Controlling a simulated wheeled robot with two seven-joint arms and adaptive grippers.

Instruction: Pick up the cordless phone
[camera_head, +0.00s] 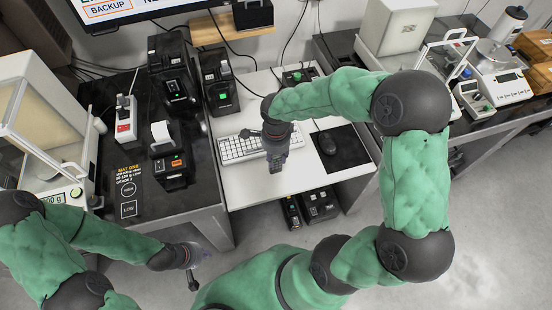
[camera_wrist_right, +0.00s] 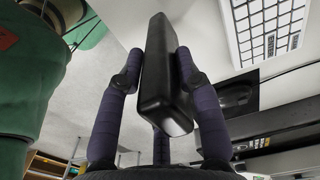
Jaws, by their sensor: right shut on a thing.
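The cordless phone (camera_head: 276,163) is a dark handset with a keypad, held above the white desk in front of the keyboard. In the right wrist view the phone (camera_wrist_right: 163,75) shows its black back and edge, gripped between the fingers on both sides, with a third finger partly hidden behind its lower end. My right gripper (camera_head: 275,140) is shut on it. It reaches in from the right and covers the phone's upper part in the head view. My left gripper (camera_head: 194,266) is empty, with its fingers apart, low over the floor in front of the black table.
A white keyboard (camera_head: 238,149) lies left of the phone, and a mouse (camera_head: 327,143) on a black mat (camera_head: 350,152) to the right. Black devices (camera_head: 171,168) and a white-and-red power strip (camera_head: 125,120) stand on the left table. Scales stand on both side tables.

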